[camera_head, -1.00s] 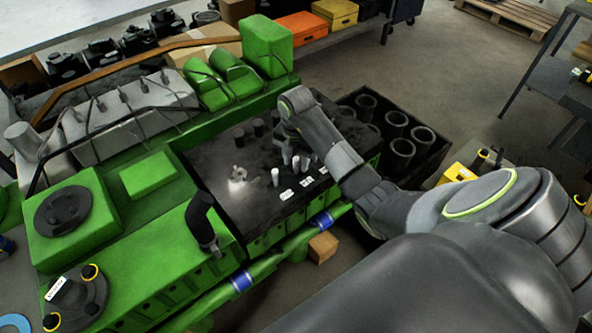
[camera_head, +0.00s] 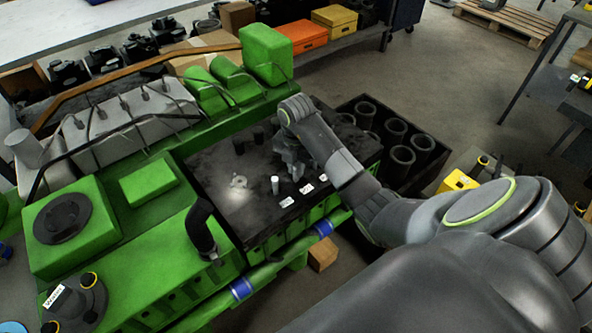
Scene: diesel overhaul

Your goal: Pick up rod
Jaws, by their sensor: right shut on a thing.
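My right gripper (camera_head: 292,166) is over the right part of the dark top plate (camera_head: 225,180) of the green engine. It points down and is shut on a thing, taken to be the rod. That thing is small, grey and mostly hidden by the jaws and wrist, so its shape cannot be made out. A pale upright pin (camera_head: 275,186) stands on the plate just left of the gripper. Short dark cylinders (camera_head: 239,146) stand further back on the plate. My left gripper is not in view.
White labels (camera_head: 306,188) lie along the plate's front edge. A black crate of dark cylinder liners (camera_head: 422,141) stands right of the engine. A black bent pipe (camera_head: 200,227) rises at the plate's front left. Orange (camera_head: 301,33) and yellow boxes (camera_head: 334,19) sit on the back shelf.

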